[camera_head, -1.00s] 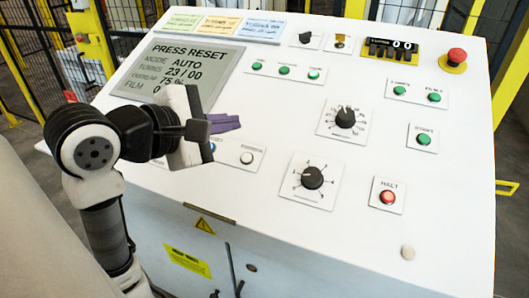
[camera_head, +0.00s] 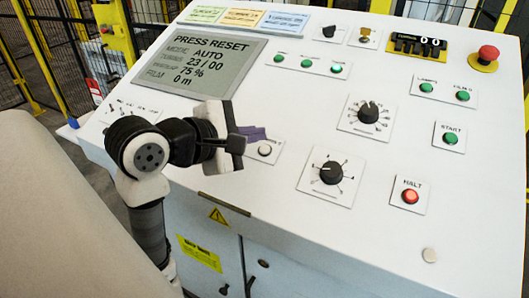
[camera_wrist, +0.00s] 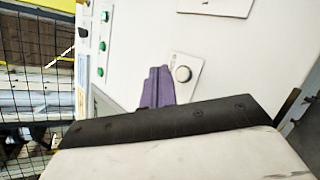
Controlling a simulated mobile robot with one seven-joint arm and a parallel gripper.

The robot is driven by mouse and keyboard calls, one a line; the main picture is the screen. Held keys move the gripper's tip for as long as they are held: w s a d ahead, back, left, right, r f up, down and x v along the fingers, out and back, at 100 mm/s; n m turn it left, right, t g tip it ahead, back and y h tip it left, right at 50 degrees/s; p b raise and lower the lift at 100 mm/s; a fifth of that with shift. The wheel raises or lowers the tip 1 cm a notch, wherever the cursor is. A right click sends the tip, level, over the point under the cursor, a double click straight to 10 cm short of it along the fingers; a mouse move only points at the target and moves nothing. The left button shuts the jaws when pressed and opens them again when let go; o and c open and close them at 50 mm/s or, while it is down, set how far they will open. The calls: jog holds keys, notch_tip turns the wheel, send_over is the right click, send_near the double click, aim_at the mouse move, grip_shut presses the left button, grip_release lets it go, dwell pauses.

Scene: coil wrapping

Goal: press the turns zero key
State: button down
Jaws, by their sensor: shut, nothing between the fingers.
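The white sloping control panel (camera_head: 300,105) carries a grey screen (camera_head: 200,68) reading PRESS RESET, MODE AUTO, 23/00, 75 % and 0 m. A pale round key (camera_head: 265,150) on a white plate sits right beside my gripper; the same kind of key shows in the wrist view (camera_wrist: 183,74). Its label is too small to read, so I cannot tell if it is the turns zero key. My gripper (camera_head: 256,133) has its purple fingers shut and empty; they also show in the wrist view (camera_wrist: 158,86), left of the key. My wrist hides panel parts behind it.
Black rotary knobs (camera_head: 331,173) and (camera_head: 368,113), a red HALT button (camera_head: 410,196) and green START button (camera_head: 451,138) lie to the right.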

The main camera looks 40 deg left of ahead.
aim_at(265, 149)
jog(key=shift+w+a+f+b, duration=0.1)
jog(key=shift+w+f+b, duration=0.15)
jog(key=shift+f+b, duration=0.25)
jog(key=shift+w+f+b, duration=0.2)
jog(key=shift+f+b, duration=0.05)
jog(key=shift+f, duration=0.3)
jog(key=shift+f, duration=0.1)
dwell(1.3)
jog(key=shift+w+f+b, duration=0.15)
jog(key=shift+f+b, duration=0.15)
jog(key=shift+b, duration=0.45)
jog(key=shift+w+a+f+b, duration=0.15)
jog(key=shift+f+b, duration=0.2)
jog(key=shift+b, duration=0.25)
jog(key=shift+r, duration=0.15)
dwell(0.5)
jog(key=shift+s+r, duration=0.3)
jog(key=shift+r, duration=0.3)
jog(key=shift+r, duration=0.1)
